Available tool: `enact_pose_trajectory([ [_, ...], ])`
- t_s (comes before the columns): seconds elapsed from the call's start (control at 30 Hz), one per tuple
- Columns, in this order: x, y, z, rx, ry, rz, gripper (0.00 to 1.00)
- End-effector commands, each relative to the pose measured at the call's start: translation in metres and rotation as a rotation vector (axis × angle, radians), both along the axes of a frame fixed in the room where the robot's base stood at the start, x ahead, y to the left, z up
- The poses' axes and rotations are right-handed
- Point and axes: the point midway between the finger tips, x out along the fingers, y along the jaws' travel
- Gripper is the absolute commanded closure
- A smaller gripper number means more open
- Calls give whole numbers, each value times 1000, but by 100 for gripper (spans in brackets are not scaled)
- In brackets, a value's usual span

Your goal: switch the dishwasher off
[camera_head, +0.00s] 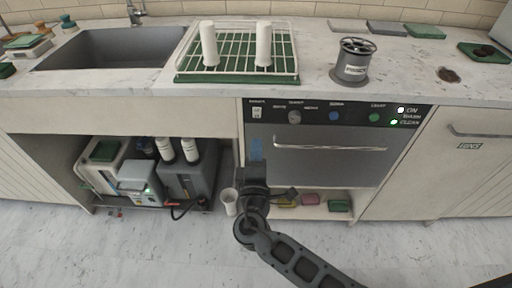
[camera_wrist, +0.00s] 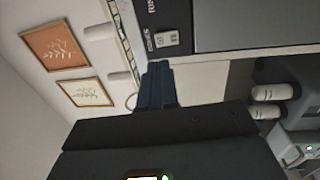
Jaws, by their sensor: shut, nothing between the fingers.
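The dishwasher (camera_head: 330,155) is a grey front with a bar handle and a dark control panel (camera_head: 310,113) under the counter. A white rocker switch (camera_head: 257,113) sits at the panel's left end; it also shows in the wrist view (camera_wrist: 166,39). Lamps (camera_head: 398,115) by "ON" and "CLEAN" glow green. My gripper (camera_head: 256,146) is shut and empty, its blue fingers below the switch in the head view. In the wrist view the fingertips (camera_wrist: 158,68) are near the switch with a small gap in the picture. I cannot tell their depth from the panel.
The panel also has a grey knob (camera_head: 294,117), a blue button (camera_head: 333,116) and a green button (camera_head: 374,117). The counter edge overhangs above, with a rack (camera_head: 290,78) on it. An open bay with machines (camera_head: 190,180) is at left. A cup (camera_head: 229,200) stands beside my arm.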

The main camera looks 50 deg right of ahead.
Motion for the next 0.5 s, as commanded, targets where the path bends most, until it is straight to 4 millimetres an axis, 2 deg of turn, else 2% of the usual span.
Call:
enact_pose_trajectory([
  [0.3,39,-50,10,1,-1,-3,100],
  [0.5,56,-73,13,1,0,-1,100],
])
